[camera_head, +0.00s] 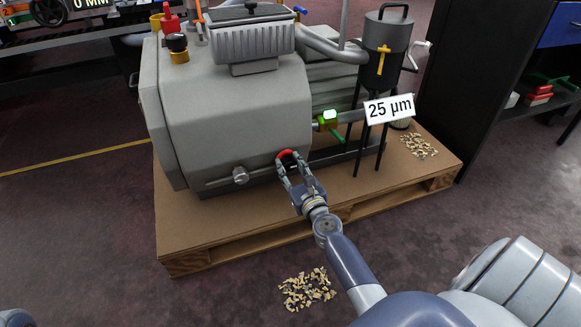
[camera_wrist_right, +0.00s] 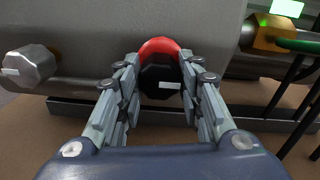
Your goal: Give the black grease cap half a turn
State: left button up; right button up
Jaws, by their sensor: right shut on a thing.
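The black cap (camera_wrist_right: 162,84) sits low on the front of the grey pump housing (camera_head: 225,115), in front of a red ring (camera_wrist_right: 158,46). A white mark on the cap's face lies about level, right of its middle. In the head view the red ring (camera_head: 285,153) shows between my fingertips. My right gripper (camera_head: 288,162) is shut on the black cap, with a finger on each side; its fingers also show in the wrist view (camera_wrist_right: 160,88).
A grey faceted plug (camera_head: 240,175) is left of the cap. A brass valve with a green handle (camera_head: 328,120) and a black canister on thin legs (camera_head: 384,50) stand to the right. The pump rests on a wooden pallet (camera_head: 230,228). Small chips (camera_head: 307,289) lie on the floor.

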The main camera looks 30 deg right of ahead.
jog(key=shift+f, duration=0.1)
jog(key=o, duration=1.1)
jog(key=shift+c, duration=0.2)
jog(key=shift+s, duration=0.1)
jog(key=v, duration=1.2)
